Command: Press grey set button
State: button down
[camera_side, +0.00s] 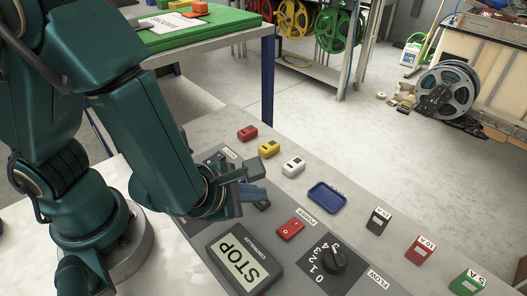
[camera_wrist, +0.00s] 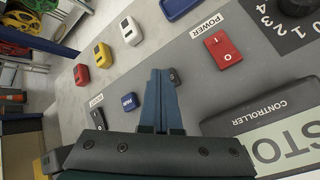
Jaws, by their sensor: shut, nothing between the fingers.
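A small dark grey button (camera_wrist: 174,75) shows in the wrist view just right of my fingertips, partly covered by them. Its lettering is too small to read surely. My gripper (camera_wrist: 162,72) is shut and empty, its blue-grey fingers together over the grey panel. In the side view my gripper (camera_side: 254,192) is low over the panel, near a dark block (camera_side: 263,205); I cannot tell whether it touches. A blue button (camera_wrist: 128,102) with white lettering lies left of the fingers in the wrist view.
A red power switch (camera_side: 290,229), a flow knob (camera_side: 333,261) and the controller (camera_side: 244,259) reading STOP stand nearby. Red (camera_side: 247,133), yellow (camera_side: 269,148) and white (camera_side: 293,166) blocks line the far side, with a blue tray (camera_side: 327,197).

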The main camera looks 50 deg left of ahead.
aim_at(256, 204)
jog(key=shift+r, duration=0.7)
jog(key=shift+r, duration=0.1)
jog(key=shift+r, duration=2.45)
